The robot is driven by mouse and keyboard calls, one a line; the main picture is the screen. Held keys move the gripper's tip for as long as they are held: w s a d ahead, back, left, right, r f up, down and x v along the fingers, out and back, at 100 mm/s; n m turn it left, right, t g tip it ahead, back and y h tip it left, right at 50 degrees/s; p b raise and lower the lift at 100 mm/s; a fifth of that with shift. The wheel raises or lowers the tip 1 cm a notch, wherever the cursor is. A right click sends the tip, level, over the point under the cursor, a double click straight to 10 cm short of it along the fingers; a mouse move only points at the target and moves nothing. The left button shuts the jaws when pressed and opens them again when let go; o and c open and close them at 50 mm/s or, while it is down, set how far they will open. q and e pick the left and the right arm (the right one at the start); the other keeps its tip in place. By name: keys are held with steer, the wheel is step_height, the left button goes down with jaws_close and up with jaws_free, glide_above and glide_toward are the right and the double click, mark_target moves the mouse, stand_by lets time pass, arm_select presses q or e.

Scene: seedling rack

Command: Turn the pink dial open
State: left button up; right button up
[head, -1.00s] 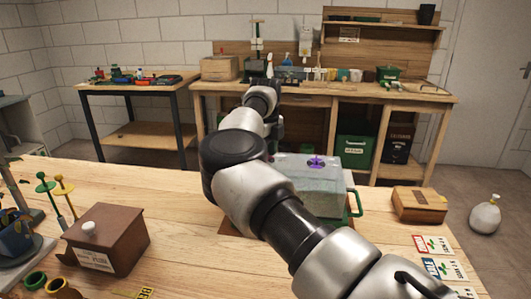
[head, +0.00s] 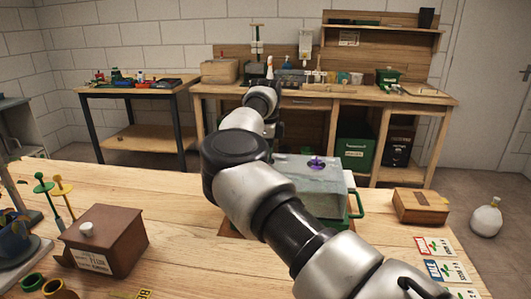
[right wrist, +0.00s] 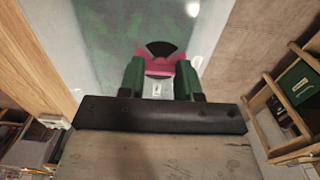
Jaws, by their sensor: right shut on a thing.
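The pink dial (right wrist: 160,66), with a dark fan-shaped face, shows in the right wrist view on the wall of a clear greenish box (right wrist: 108,35). My right gripper (right wrist: 159,76) has its two green fingers on either side of the dial's lower pink part and is shut on it. In the head view the clear box (head: 305,173) stands on the table behind my right arm, with a purple knob (head: 316,162) on top. The pink dial and my right fingertips are hidden there. My left gripper is not in view.
A brown box with a white knob (head: 104,240), green and yellow stakes and small pots stand on the table's left. Bare tabletop (head: 165,190) lies left of my arm.

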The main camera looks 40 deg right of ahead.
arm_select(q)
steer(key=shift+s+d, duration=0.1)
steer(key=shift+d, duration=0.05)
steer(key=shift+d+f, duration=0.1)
arm_select(e)
steer(key=o, duration=0.9)
steer(key=shift+o, duration=0.2)
steer(key=shift+r, duration=0.55)
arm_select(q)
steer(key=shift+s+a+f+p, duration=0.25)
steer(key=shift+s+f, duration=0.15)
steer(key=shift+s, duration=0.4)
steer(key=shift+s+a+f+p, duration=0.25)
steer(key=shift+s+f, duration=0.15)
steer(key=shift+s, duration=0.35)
arm_select(e)
step_height(320, 180, up, 10)
steer(key=shift+f, duration=0.15)
